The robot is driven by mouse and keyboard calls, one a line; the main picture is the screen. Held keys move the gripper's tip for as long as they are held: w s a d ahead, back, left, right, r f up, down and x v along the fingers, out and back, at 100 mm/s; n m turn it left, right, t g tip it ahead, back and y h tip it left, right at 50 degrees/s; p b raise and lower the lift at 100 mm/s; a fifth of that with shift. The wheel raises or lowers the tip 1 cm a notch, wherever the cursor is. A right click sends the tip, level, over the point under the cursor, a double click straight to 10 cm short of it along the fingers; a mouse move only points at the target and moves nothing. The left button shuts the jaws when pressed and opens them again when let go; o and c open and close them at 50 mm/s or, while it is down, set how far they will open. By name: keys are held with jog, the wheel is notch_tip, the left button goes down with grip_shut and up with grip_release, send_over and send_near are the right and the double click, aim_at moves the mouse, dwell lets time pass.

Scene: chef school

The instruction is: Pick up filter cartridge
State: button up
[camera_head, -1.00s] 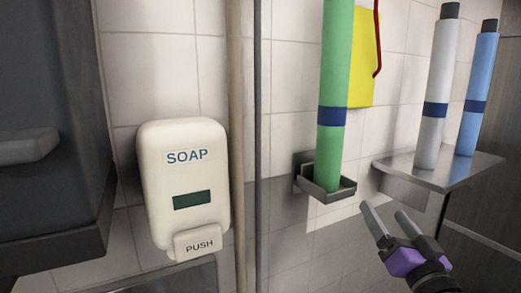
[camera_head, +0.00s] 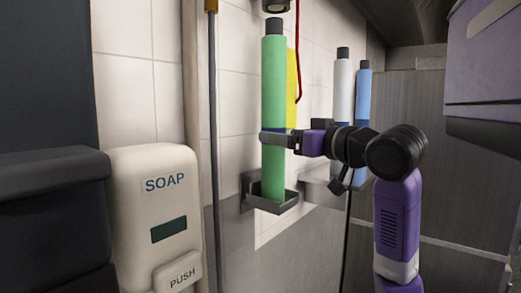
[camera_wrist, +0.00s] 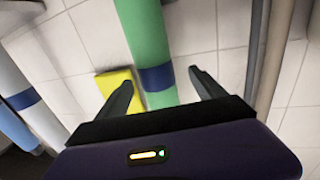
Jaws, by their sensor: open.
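A tall green cartridge (camera_head: 273,85) with a dark cap and a blue band stands upright in a metal wall holder (camera_head: 274,204). My gripper (camera_head: 274,138) is level with the blue band, and one finger crosses in front of the cartridge. In the wrist view, the green cartridge (camera_wrist: 146,35) runs between the two spread fingers of my gripper (camera_wrist: 163,79). The fingers are open, with gaps showing beside the cartridge. The wrist view does not clearly show whether either finger touches it.
A white cartridge (camera_head: 343,85) and a blue cartridge (camera_head: 363,92) stand at the right on a metal shelf (camera_head: 322,188). A yellow panel (camera_head: 292,88) and red cord (camera_head: 298,60) are behind the green cartridge. A soap dispenser (camera_head: 150,215) is at the left.

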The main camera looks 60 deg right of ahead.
aim_at(266, 130)
jog(key=p+x, duration=0.1)
jog(key=x, duration=0.6)
jog(key=shift+w+d+r, duration=0.25)
jog(key=shift+d, duration=0.2)
grip_shut()
jog(key=shift+r, duration=0.1)
